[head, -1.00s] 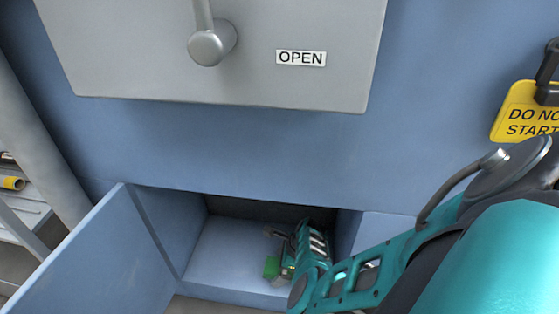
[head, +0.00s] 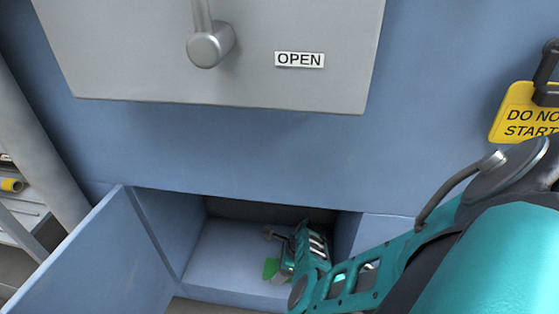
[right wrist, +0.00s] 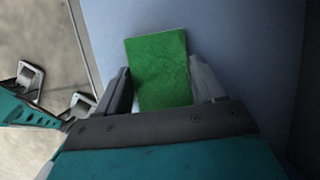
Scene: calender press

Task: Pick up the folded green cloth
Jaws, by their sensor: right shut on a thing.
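The folded green cloth (head: 270,267) is inside the low open compartment in the head view, mostly hidden behind my right gripper. In the right wrist view the cloth (right wrist: 158,66) is a flat green rectangle between the two fingers. My right gripper (right wrist: 163,88) is shut on it, one finger along each side. In the head view my right gripper (head: 277,266) reaches into the compartment from the right. I cannot tell whether the cloth is clear of the compartment floor. My left gripper is not in view.
The compartment floor (head: 215,262) is otherwise bare where it shows. Its blue door (head: 95,262) stands open at the left. Above hangs a grey panel (head: 130,50) with a lever (head: 211,46) and an OPEN label (head: 299,60). A yellow DO NOT START tag (head: 522,115) hangs at the right.

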